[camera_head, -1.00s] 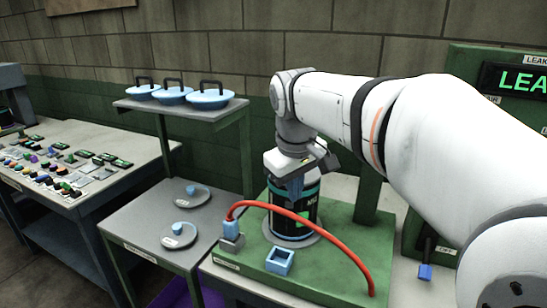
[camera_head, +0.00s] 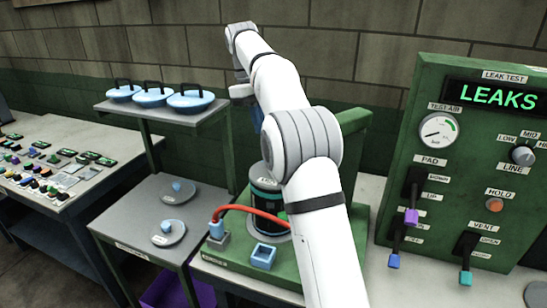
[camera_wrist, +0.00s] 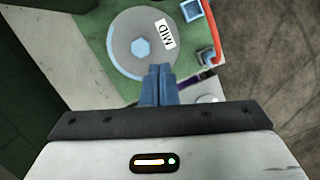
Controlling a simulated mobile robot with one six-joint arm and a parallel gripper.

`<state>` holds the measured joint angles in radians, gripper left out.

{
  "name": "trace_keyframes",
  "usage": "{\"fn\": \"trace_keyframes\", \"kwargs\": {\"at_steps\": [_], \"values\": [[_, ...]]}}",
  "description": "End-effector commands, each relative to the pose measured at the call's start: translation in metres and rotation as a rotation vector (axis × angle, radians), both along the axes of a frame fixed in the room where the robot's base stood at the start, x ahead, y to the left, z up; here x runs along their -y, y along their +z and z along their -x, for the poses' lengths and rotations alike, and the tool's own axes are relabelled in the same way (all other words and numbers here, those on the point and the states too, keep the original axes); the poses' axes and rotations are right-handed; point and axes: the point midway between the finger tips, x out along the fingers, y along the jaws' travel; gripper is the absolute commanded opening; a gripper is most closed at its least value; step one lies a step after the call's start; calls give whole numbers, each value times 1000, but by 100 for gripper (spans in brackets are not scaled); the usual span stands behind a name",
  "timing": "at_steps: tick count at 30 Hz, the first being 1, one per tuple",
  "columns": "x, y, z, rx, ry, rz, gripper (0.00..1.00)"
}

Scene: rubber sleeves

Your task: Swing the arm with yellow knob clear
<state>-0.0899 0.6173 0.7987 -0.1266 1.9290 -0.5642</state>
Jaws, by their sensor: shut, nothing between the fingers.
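No yellow knob or swing arm carrying one is visible in either view. The green fixture (camera_head: 357,165) holds a dark canister (camera_head: 262,178), partly hidden behind my arm. In the wrist view a grey disc (camera_wrist: 122,52) with a blue hexagon (camera_wrist: 141,47) and a MID label shows just beyond the fingers. My gripper's blue fingertips (camera_wrist: 160,70) are together and empty. In the head view my gripper (camera_head: 257,122) is above and behind the canister, its fingers pointing down and mostly hidden.
A red hose (camera_head: 247,211) arches beside a blue square socket (camera_head: 264,256). The leak test panel (camera_head: 462,165), reading LEAKS, has purple, blue and teal lever ends. A shelf (camera_head: 150,112) with blue lidded pans stands left. A parts table (camera_head: 110,152) is farther left.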

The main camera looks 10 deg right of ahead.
Motion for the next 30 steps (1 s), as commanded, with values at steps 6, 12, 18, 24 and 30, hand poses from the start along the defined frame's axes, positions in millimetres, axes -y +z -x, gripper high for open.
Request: {"fn": "trace_keyframes", "kwargs": {"at_steps": [6,12,18,24,30], "values": [[7,-33,7,0,-5,-1,0],[12,-68,15,-2,-7,-1,0],[23,-90,27,2,-9,0,0],[35,-93,44,2,-9,0,0],[40,-95,51,3,-8,-1,0]]}}
